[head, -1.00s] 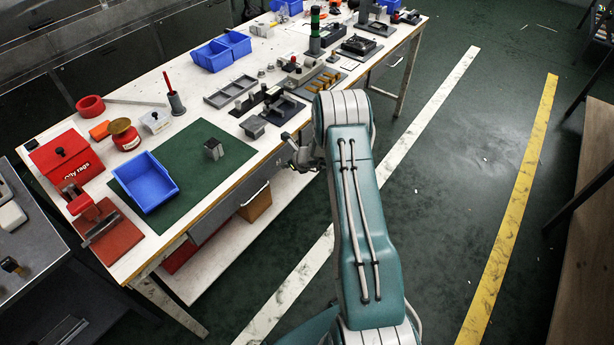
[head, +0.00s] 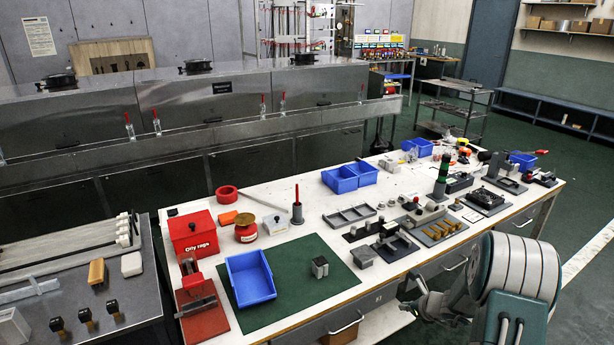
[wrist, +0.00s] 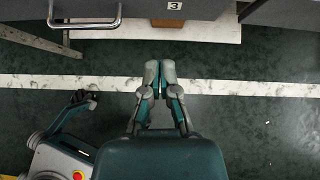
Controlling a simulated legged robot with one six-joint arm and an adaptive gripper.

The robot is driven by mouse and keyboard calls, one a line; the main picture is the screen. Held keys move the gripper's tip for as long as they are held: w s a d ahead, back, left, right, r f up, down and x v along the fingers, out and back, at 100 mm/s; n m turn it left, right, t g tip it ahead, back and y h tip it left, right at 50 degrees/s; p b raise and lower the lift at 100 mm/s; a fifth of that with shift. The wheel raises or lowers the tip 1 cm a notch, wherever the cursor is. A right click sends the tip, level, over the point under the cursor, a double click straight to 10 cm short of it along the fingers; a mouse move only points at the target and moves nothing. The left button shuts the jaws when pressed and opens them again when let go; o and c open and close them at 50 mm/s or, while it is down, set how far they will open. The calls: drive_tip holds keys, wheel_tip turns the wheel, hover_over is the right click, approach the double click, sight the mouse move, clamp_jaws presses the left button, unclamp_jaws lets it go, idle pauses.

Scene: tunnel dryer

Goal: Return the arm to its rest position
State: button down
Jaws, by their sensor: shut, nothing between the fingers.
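My arm shows at the lower right of the head view, beside the front edge of the white workbench (head: 310,215). My gripper (head: 412,292) is partly seen there, in front of the bench's drawers and below the tabletop. In the wrist view my gripper (wrist: 160,68) points toward the bench front. Its two fingers are together with nothing between them. Green-and-grey floor with a white stripe (wrist: 250,88) lies below it.
On the bench are a green mat (head: 315,293), a blue bin (head: 250,278), a red rag box (head: 192,235) and several fixtures. A drawer handle (head: 345,325) juts from the bench front. A grey side table (head: 90,290) stands at left. Open floor lies right of the bench.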

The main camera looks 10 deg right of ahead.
drive_tip(key=s+a+r+n+g, duration=0.1)
drive_tip(key=s+a+r+n, duration=0.2)
drive_tip(key=a+r+n, duration=0.3)
drive_tip(key=s+a+r+n+g+y, duration=0.1)
drive_tip(key=s+a+r+n, duration=0.3)
drive_tip(key=r, duration=0.5)
drive_tip(key=s+a+r+n+g, duration=0.1)
drive_tip(key=s+a+r+n, duration=0.1)
drive_tip(key=a+r+n, duration=0.4)
drive_tip(key=s+a+r+n+h, duration=0.1)
drive_tip(key=s+r+n, duration=0.2)
drive_tip(key=s, duration=0.4)
drive_tip(key=s+a+r+n+h, duration=0.1)
drive_tip(key=s+r+n+h, duration=0.1)
drive_tip(key=s+n, duration=0.4)
drive_tip(key=s+a+r+n+h, duration=0.1)
drive_tip(key=s+r+n, duration=0.4)
drive_tip(key=s, duration=0.5)
drive_tip(key=shift+h, duration=0.4)
